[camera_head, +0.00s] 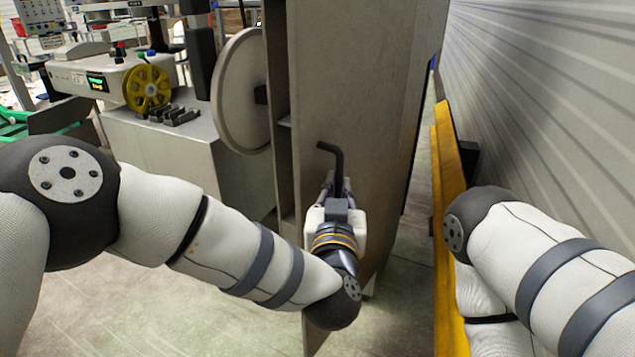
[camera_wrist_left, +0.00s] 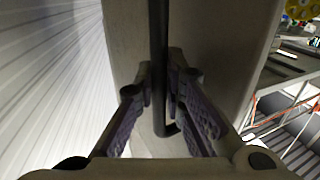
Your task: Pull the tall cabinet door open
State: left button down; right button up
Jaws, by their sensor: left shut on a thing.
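The tall cabinet (camera_head: 425,60) is beige and stands in the centre of the head view. Its door (camera_head: 350,70) carries a black bar handle (camera_head: 338,158) with a bent upper end. A dark gap with a shelf edge shows along the door's left side, so the door seems to stand partly open. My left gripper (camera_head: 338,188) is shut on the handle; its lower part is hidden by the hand. In the left wrist view the handle (camera_wrist_left: 158,50) runs between the two ridged fingers (camera_wrist_left: 160,85). My right arm shows at the lower right, but its gripper is out of view.
A round grey disc (camera_head: 240,90) and a machine with a yellow handwheel (camera_head: 147,88) stand left of the cabinet. A yellow barrier (camera_head: 447,200) runs along the corrugated wall (camera_head: 550,100) at the right. Floor shows clear at the lower left.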

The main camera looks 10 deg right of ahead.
jog(key=shift+s+d+f, duration=0.2)
jog(key=shift+s+f, duration=0.15)
jog(key=shift+s, duration=0.2)
pick_arm(q)
jog(key=shift+s+d+r+n+t+y+b, duration=0.15)
jog(key=shift+s+d+n+y, duration=0.3)
jog(key=shift+d, duration=0.35)
jog(key=shift+s+d+r+n+t+y+b, duration=0.1)
jog(key=shift+s+d+n+y, duration=0.1)
jog(key=shift+s+d+y, duration=0.5)
jog(key=shift+s+d+r+n+t+y+b, duration=0.15)
jog(key=shift+s+d+n+y, duration=0.2)
jog(key=shift+d, duration=0.55)
pick_arm(e)
jog(key=shift+s+f, duration=0.1)
jog(key=shift+s, duration=0.05)
pick_arm(q)
jog(key=c, duration=1.7)
grip_release()
jog(key=shift+w+f, duration=0.1)
jog(key=shift+f, duration=0.05)
jog(key=shift+o, duration=0.2)
jog(key=shift+d+f, duration=0.15)
pick_arm(e)
jog(key=shift+d, duration=0.15)
pick_arm(q)
jog(key=s, duration=0.8)
jog(key=shift+a, duration=0.45)
